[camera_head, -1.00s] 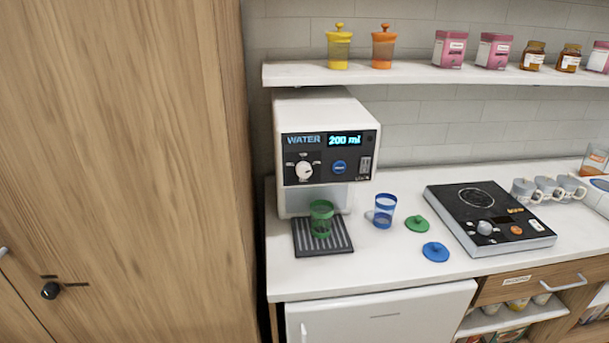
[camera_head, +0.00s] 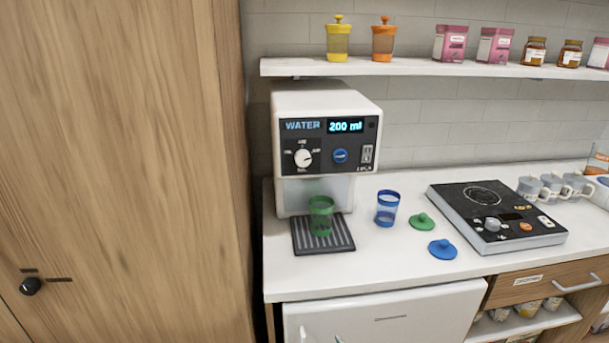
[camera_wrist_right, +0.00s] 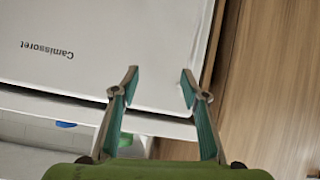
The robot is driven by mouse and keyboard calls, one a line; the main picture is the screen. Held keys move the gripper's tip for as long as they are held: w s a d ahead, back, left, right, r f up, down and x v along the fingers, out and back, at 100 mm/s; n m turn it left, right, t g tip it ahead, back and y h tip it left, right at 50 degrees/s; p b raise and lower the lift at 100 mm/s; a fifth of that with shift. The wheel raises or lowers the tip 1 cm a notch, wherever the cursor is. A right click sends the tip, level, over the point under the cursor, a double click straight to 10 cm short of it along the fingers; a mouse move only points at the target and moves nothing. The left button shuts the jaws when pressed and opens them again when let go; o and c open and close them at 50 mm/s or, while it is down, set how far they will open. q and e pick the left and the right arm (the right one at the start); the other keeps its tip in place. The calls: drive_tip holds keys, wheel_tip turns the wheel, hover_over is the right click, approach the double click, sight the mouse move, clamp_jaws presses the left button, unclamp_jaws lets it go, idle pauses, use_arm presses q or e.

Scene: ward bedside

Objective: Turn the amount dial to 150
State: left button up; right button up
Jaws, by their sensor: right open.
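The white water dispenser (camera_head: 325,105) stands on the counter at the left, beside the wooden cabinet. Its display (camera_head: 345,126) reads "200 ml". The white round amount dial (camera_head: 303,158) is on the dark panel below the word "WATER"; its small markings are too blurred to read surely. A blue button (camera_head: 340,156) is right of the dial. A green cup (camera_head: 321,216) stands on the drip tray (camera_head: 343,236). My right gripper (camera_wrist_right: 158,80) is open and empty in the right wrist view, in front of a white appliance door below the counter. My left gripper is not in view.
A black hotplate (camera_head: 495,215) is farther right. A shelf (camera_head: 430,68) with jars and tins runs above. The wooden cabinet (camera_head: 120,170) bounds the left side.

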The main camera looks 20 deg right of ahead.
drive_tip(key=w+r+m+t+h, duration=0.1)
drive_tip(key=w+r+t, duration=0.35)
drive_tip(key=r, duration=0.85)
drive_tip(key=t+h, duration=0.1)
drive_tip(key=t, duration=0.6)
approach(304, 160)
drive_tip(key=shift+g, duration=0.35)
drive_tip(key=p+x, duration=0.3)
drive_tip(key=x, duration=0.5)
drive_tip(key=shift+w+a+r, duration=0.1)
drive_tip(key=shift+r, duration=0.2)
drive_tip(key=c, duration=1.1)
